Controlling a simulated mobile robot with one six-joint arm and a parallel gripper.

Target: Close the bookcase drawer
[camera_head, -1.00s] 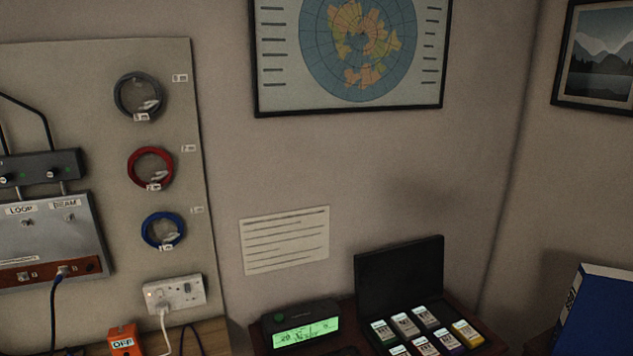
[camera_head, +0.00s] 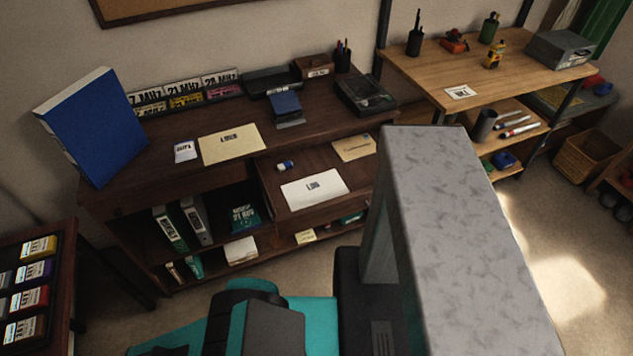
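The dark wooden bookcase (camera_head: 135,200) stands against the wall at left and centre. The drawer (camera_head: 266,182) in its right half appears pulled out, with its inside showing below the bookcase top. A white sheet (camera_head: 314,189), a small blue-and-white item (camera_head: 285,165) and a tan envelope (camera_head: 355,147) lie in it. Its right end is partly hidden behind a grey column-like part, and I cannot make out a handle. My gripper is not in view.
Books stand on the shelf left of the drawer. A blue binder (camera_head: 90,125) and several small items stand on the bookcase top. A wooden workbench (camera_head: 480,75) is at the right back. A teal-and-black object fills the bottom centre. Sunlit carpet (camera_head: 560,260) is clear at right.

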